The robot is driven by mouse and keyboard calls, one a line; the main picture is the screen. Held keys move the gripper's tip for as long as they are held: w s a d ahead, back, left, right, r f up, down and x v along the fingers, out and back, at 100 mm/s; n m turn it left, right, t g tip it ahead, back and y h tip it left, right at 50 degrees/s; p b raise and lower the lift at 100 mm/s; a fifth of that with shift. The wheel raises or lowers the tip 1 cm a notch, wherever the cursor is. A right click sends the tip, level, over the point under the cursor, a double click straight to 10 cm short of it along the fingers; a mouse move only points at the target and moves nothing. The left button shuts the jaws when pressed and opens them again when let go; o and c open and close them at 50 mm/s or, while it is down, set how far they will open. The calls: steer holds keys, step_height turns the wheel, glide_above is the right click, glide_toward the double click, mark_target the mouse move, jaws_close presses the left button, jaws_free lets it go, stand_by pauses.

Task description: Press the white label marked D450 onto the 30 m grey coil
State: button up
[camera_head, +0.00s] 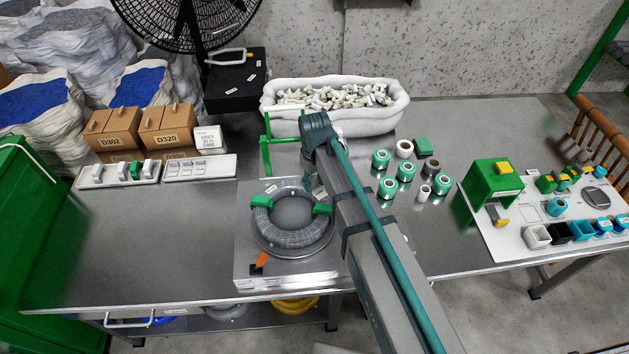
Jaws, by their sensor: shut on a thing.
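The grey coil (292,238) lies flat on a round plate on the steel bench, with green clips (261,201) at its upper left and upper right. My gripper (311,183) points down over the coil's upper right side, partly hidden by my arm. It is shut on a small whitish piece, which seems to be the white label (320,194); its print cannot be read, and I cannot tell whether it touches the coil.
An orange-handled lever (262,260) stands at the coil's lower left. Behind are a white sack of small parts (335,123), a green frame (266,155) and cardboard boxes marked D382 (112,141) and D320 (166,139). Several tape rolls (387,188) stand right of my arm.

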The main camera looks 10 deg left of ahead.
mark_target(314, 187)
steer(key=o, duration=1)
steer(key=shift+r, duration=0.1)
steer(key=shift+r+p, duration=2.25)
steer(key=shift+r, duration=1.1)
